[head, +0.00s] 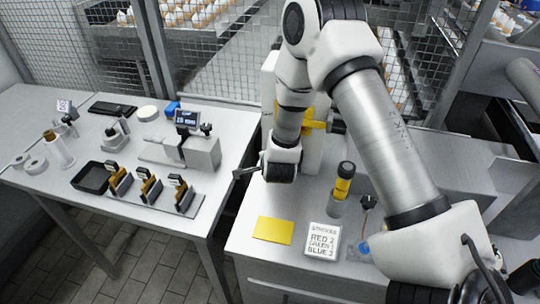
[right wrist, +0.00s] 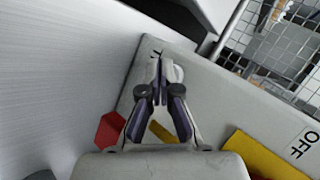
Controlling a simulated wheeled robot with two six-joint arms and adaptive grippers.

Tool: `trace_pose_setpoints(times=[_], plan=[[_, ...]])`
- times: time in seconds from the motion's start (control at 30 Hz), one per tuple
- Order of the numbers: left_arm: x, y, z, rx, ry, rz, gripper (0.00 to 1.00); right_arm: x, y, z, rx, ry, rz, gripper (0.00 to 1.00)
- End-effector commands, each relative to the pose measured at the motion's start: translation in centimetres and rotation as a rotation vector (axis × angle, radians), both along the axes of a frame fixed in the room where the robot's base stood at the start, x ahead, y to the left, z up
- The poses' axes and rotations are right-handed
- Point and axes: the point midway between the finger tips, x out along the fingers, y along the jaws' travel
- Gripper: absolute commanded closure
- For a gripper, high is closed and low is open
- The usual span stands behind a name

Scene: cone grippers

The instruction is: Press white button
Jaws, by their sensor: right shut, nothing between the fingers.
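My right gripper (head: 242,173) is shut and empty, pointing left in front of a white machine (head: 312,158) with yellow parts. In the right wrist view the closed fingers (right wrist: 161,60) lie over a light grey panel (right wrist: 205,85), with the tips near its upper edge. I cannot tell whether they touch it. My left gripper is not in view.
The left table holds a black tray (head: 91,178) and several small stands. A gap with tiled floor separates the benches. Wire mesh stands behind.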

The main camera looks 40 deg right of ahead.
Motion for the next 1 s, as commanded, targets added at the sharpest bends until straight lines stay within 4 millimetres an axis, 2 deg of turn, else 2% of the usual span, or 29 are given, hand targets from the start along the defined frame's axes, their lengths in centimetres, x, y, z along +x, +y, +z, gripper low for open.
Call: trace_pose_setpoints(times=[1.0], plan=[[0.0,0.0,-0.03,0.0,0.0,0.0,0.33,0.87,-0.73,0.24,-0.004,-0.013,-0.001,1.0]])
